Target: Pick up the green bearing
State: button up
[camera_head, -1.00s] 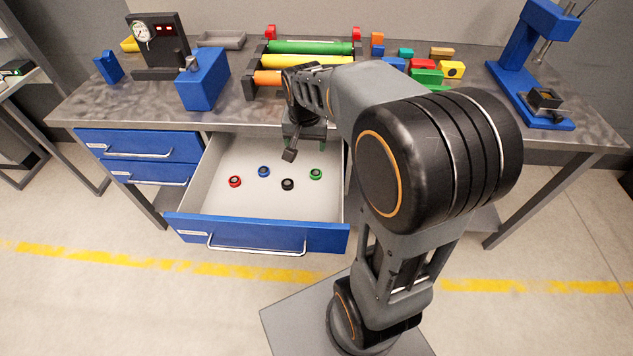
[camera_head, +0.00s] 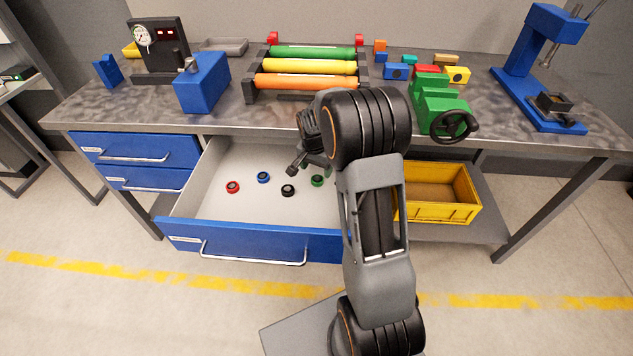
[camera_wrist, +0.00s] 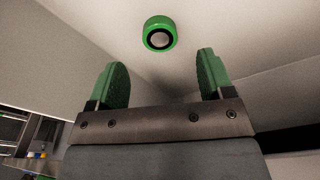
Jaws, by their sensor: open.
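The green bearing (camera_head: 317,181) lies on the floor of the open drawer (camera_head: 222,212), at the right of the bearings there. In the wrist view the green bearing (camera_wrist: 160,33) is a ring with a dark inner band, beyond the fingertips and roughly between them. My gripper (camera_wrist: 160,72) is open and empty, with its two green-padded fingers apart from the bearing. In the head view my gripper (camera_head: 318,168) is over the right part of the drawer, partly hidden by my own arm.
A red bearing (camera_head: 232,187), a blue bearing (camera_head: 263,177) and a black bearing (camera_head: 288,190) lie left of the green one. The drawer's walls surround them. The workbench top (camera_head: 225,118) is above and behind. A yellow bin (camera_head: 437,213) stands on the lower shelf at right.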

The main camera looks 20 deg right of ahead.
aim_at(317, 179)
jog(key=shift+w+d+f+b, duration=0.1)
jog(key=shift+f+b, duration=0.1)
jog(key=shift+f, duration=1.15)
jog(key=shift+w+d+f+b, duration=0.1)
jog(key=shift+f+b, duration=0.05)
jog(key=shift+f, duration=1.2)
jog(key=shift+c, duration=0.3)
jog(key=c, duration=1)
jog(key=shift+r, duration=0.15)
